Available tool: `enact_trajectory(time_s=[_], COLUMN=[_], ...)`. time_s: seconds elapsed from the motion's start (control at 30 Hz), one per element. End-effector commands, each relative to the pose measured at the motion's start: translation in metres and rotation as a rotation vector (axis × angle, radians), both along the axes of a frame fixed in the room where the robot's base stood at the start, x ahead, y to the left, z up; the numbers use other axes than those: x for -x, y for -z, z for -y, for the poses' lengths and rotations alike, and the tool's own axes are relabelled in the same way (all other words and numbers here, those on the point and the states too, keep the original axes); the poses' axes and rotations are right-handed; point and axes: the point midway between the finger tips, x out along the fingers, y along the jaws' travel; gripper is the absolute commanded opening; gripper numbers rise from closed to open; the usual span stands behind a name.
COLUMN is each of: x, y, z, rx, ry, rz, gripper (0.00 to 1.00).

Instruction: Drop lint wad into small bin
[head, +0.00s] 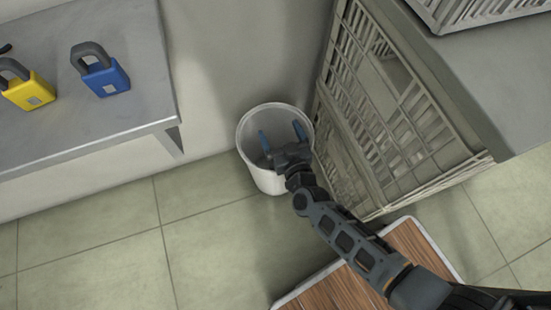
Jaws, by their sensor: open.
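The small bin (267,181) is a white round bucket on the tiled floor against the wall, in the middle of the head view. My gripper (282,134) is over the bin's mouth, its two blue fingers spread apart. Nothing shows between the fingers. My gripper and wrist hide part of the bin's rim and inside. I cannot make out a lint wad anywhere in this view.
A grey metal table (75,125) at the left holds a yellow padlock (30,93) and a blue padlock (104,80). A slatted crate (390,125) stands close to the bin's right. A wood-topped surface (345,285) lies below my arm. Floor left of the bin is clear.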

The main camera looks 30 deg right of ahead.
Motion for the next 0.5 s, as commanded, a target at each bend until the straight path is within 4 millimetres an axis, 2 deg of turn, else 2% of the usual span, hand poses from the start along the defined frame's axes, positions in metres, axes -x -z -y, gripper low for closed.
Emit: enact_trajectory(time_s=[0.23,0.5], x=[0.008,0.050], y=[-0.002,-0.009], z=[-0.002,-0.010], rx=[0.000,0.000], ry=[0.000,0.001], rz=[-0.001,-0.003], gripper=[0.93,0.93])
